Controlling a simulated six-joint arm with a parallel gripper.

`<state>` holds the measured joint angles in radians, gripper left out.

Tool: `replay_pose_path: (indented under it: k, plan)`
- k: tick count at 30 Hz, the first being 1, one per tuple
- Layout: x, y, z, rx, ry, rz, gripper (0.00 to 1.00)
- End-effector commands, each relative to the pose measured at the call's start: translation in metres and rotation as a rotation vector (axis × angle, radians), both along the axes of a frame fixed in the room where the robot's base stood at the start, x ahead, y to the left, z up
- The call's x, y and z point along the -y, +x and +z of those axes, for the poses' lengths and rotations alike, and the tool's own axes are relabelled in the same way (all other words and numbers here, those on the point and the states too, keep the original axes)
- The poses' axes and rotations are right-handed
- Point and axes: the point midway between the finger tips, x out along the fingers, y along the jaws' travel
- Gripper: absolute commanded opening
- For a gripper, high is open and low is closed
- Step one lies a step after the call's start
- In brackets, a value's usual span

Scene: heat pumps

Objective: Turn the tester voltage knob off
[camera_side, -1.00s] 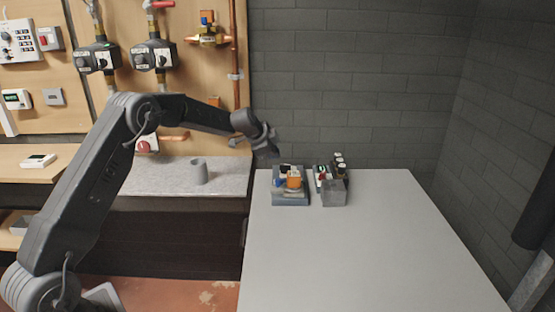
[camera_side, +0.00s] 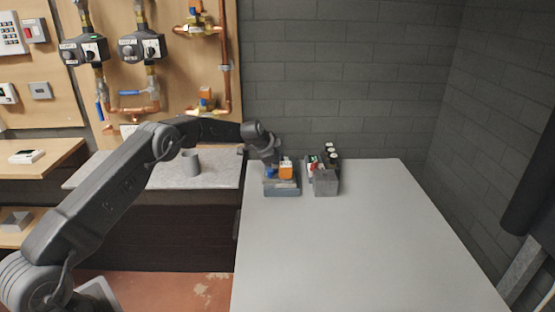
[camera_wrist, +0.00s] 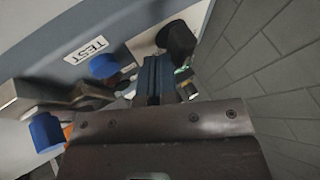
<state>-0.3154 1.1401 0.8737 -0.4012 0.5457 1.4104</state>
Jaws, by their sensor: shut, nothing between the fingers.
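The TEST label (camera_wrist: 87,50) lies on a blue-grey unit with a white panel, close below me in the wrist view. A black knob (camera_wrist: 178,38) stands on that unit, just beyond my fingertips; I cannot tell if it is the voltage knob or whether I touch it. Blue caps (camera_wrist: 103,66) sit left of my fingers. In the side view the unit looks like a blue-grey tray (camera_side: 283,191) with an orange block (camera_side: 286,172). My gripper (camera_side: 272,160) is shut and empty, pointing down at the tray's back left. It hides part of the tray's contents.
A grey box (camera_side: 326,183) with several black-topped bottles (camera_side: 330,157) stands right of the tray. A grey wall (camera_side: 350,100) rises behind the table. The front of the grey table (camera_side: 350,250) is clear. A grey cup (camera_side: 191,161) stands on the left counter.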

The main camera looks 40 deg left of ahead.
Motion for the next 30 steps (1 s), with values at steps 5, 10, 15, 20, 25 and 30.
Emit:
replay_pose_path:
  k: [5,10,15,20,25,30]
  plan:
    - [0.000,0.000,0.000,0.000,0.000,0.000,0.00]
    - [-0.002,0.005,-0.001,0.000,0.001,-0.001,0.00]
    - [-0.003,0.009,-0.001,0.002,0.002,0.001,0.00]
    - [-0.006,0.009,-0.001,0.003,0.004,0.004,0.00]
    - [-0.008,0.008,-0.001,0.001,0.005,0.006,0.00]
    - [-0.012,0.004,-0.001,-0.001,0.006,0.005,0.00]
